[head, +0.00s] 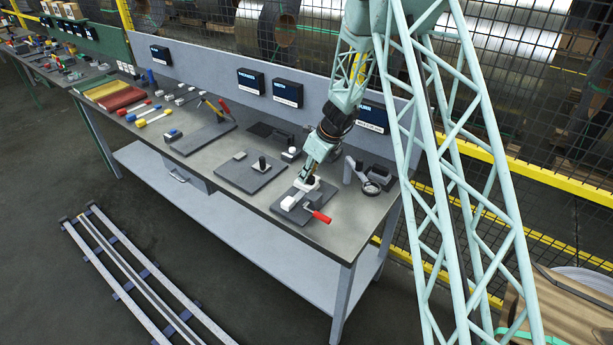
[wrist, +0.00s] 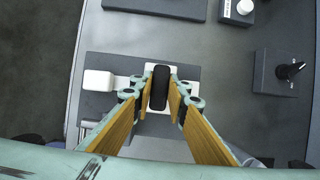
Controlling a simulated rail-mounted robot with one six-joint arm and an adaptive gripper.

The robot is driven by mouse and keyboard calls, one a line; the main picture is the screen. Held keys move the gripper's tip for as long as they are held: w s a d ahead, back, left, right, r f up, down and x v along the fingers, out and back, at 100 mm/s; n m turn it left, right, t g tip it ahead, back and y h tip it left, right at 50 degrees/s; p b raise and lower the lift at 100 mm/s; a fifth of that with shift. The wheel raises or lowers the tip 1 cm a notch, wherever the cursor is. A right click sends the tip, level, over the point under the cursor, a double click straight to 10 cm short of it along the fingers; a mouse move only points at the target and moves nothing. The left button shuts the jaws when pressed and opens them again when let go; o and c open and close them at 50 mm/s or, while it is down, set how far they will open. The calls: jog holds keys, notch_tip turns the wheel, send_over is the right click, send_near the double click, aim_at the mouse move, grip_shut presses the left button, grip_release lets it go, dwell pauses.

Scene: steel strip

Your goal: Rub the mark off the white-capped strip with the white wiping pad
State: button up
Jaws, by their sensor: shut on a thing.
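My gripper (head: 305,181) is over a dark grey plate near the front right of the bench. In the wrist view my gripper (wrist: 161,92) is shut on the black grip of the white wiping pad (wrist: 150,71). The pad's white base shows below the fingers, over the strip; I cannot tell whether it touches. The strip's white cap (wrist: 98,80) sticks out left of the pad, and it also shows in the head view (head: 288,203). A short piece of grey strip shows between cap and pad. No mark can be made out; the pad and fingers cover part of the strip.
A red-handled clamp (head: 319,215) stands at the plate's front right. A magnifier on a stand (head: 371,187) is to the right. Another dark plate with a black knob (head: 262,164) lies to the left, and a white-based knob piece (head: 291,153) stands behind. Bare bench lies between them.

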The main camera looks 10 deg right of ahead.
jog(key=shift+r+p, duration=2.35)
jog(key=shift+r, duration=0.5)
jog(key=shift+o, duration=1.4)
jog(key=shift+c, duration=1.4)
jog(key=shift+a, duration=0.1)
